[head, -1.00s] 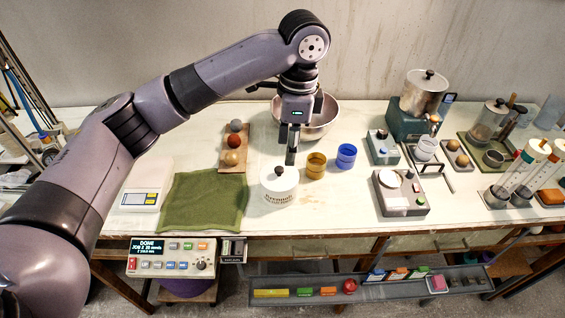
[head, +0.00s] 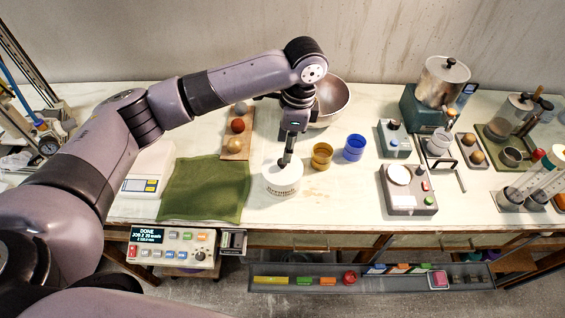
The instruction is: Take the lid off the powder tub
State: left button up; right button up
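The powder tub (head: 282,187) is a white round tub with printed marks on its side, standing on the white bench near the front middle. Its white lid (head: 272,172) is on. My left gripper (head: 285,162) points down at the top of the lid, where its fingertips hide the dark knob. The fingers show edge-on, so I cannot tell whether they are open or shut on the knob. My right gripper is not in view.
An amber cup (head: 322,156) and a blue cup (head: 354,148) stand just right of the tub. A green cloth (head: 205,190) lies to its left. A metal bowl (head: 333,100) is behind my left gripper. The bench in front of the cups is clear.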

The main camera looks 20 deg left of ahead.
aim_at(282, 165)
pick_arm(q)
jog(key=shift+s+f, duration=0.1)
jog(key=shift+f, duration=0.1)
jog(key=shift+s+a+f+p, duration=0.1)
jog(key=shift+f+p, duration=0.15)
jog(key=shift+p, duration=0.1)
jog(key=f+p, duration=0.1)
jog(key=f, duration=0.2)
jog(key=shift+s+a+f+p, duration=0.2)
jog(key=shift+a+f+p, duration=0.1)
jog(key=shift+a+p, duration=0.1)
jog(key=shift+f, duration=0.5)
jog(key=c, duration=0.9)
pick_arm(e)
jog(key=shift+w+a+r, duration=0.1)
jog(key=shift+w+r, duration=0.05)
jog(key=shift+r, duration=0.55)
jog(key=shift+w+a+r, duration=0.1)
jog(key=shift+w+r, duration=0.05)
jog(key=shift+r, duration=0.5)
